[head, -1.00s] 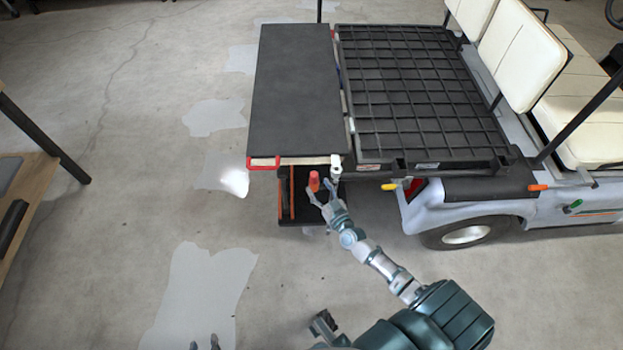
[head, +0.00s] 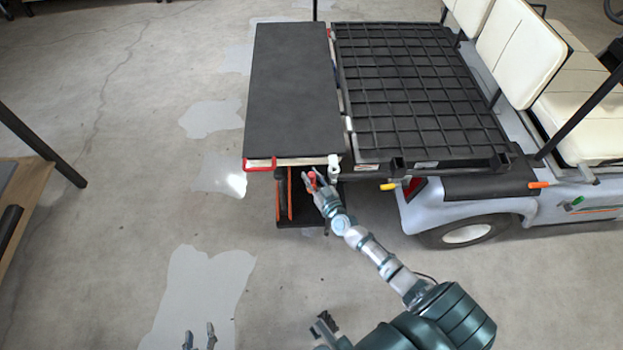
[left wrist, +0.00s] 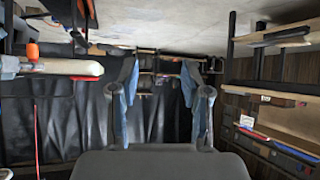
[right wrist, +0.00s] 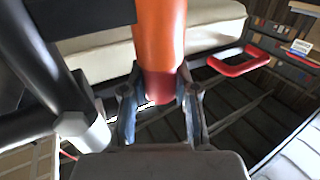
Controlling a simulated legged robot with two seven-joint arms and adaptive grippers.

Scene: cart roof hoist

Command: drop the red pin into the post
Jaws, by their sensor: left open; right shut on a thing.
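The red pin (head: 312,177) is at the near edge of the cart's rear platform, partly hidden by fingers. My right gripper (head: 314,183) is shut on it. In the right wrist view the orange-red pin (right wrist: 160,45) stands between the two fingers (right wrist: 160,100). A white fitting (head: 334,162) at the platform's near right corner, just beside the pin, looks like the post's top. In the right wrist view a dark tube with a pale metal end (right wrist: 85,132) lies left of the pin; I cannot tell if it is the post. My left gripper (head: 200,336) is open and empty, low over the floor.
The black platform (head: 292,90) has a red bracket (head: 260,164) at its near left corner. An orange-edged dark rack (head: 285,200) hangs below. The slatted cart bed (head: 415,90) lies right, and a wooden table (head: 25,195) left. The floor between is clear.

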